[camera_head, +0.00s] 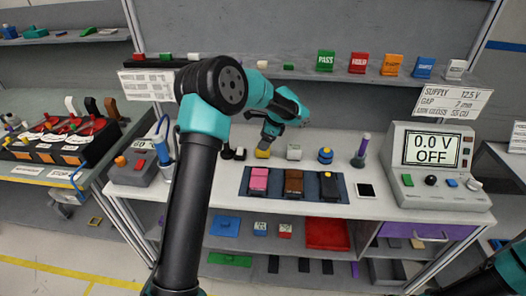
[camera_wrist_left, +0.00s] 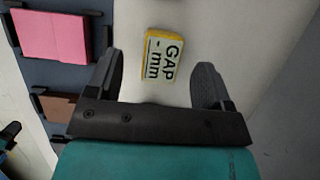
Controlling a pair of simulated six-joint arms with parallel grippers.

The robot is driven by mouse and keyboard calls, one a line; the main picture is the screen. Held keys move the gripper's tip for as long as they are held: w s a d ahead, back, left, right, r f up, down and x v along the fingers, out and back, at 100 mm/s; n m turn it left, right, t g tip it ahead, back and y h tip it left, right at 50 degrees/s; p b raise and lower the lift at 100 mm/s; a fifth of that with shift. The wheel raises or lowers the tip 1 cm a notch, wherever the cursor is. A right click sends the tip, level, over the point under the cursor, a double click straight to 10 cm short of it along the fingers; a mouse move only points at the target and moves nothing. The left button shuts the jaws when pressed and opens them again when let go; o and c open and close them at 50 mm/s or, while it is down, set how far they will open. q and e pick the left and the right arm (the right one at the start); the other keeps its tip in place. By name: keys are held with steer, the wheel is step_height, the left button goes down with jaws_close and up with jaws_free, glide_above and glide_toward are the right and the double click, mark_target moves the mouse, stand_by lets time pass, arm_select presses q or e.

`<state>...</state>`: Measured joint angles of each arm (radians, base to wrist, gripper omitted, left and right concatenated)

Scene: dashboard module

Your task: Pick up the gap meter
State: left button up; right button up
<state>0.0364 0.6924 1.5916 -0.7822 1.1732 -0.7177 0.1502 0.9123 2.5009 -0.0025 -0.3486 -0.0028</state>
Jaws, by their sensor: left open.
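The gap meter (camera_wrist_left: 163,54) is a small yellow block with a pale face reading "GAP - mm" in the left wrist view. In the head view the yellow gap meter (camera_head: 262,153) lies on the white worktop, partly hidden by my left gripper (camera_head: 268,140). In the left wrist view my left gripper (camera_wrist_left: 160,68) is open, with one dark finger on each side of the meter and clear space at both sides. The meter appears a little beyond the fingertips; the exact height gap cannot be told. My right gripper is not in view.
A dark tray (camera_head: 247,190) holds pink (camera_head: 259,178), brown and black blocks in front of the meter. A white cylinder (camera_head: 294,152) and a blue-yellow knob (camera_head: 325,155) stand to its right. A power supply (camera_head: 440,180) reads "0.0 V OFF". A shelf (camera_head: 390,78) runs behind.

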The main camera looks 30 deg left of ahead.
arm_select(q)
steer(key=shift+f, duration=0.1)
steer(key=shift+w+x, duration=0.1)
steer(key=shift+x, duration=1.15)
steer(key=shift+w+x, duration=0.15)
steer(key=shift+x, duration=1.1)
steer(key=shift+d+f, duration=0.1)
steer(key=shift+d, duration=0.05)
steer(key=shift+c, duration=0.4)
steer(key=c, duration=1)
steer(key=shift+r, duration=0.5)
step_height(320, 180, up, 3)
steer(key=shift+f, duration=0.15)
steer(key=s+d, duration=0.2)
steer(key=s, duration=0.2)
steer(key=s+d+r, duration=0.1)
steer(key=s+d, duration=0.2)
steer(key=s, duration=0.2)
steer(key=s+d, duration=0.3)
steer(key=s, duration=0.1)
steer(key=shift+s+d+r, duration=0.15)
steer(key=shift+s+d, duration=0.1)
steer(key=shift+s, duration=0.05)
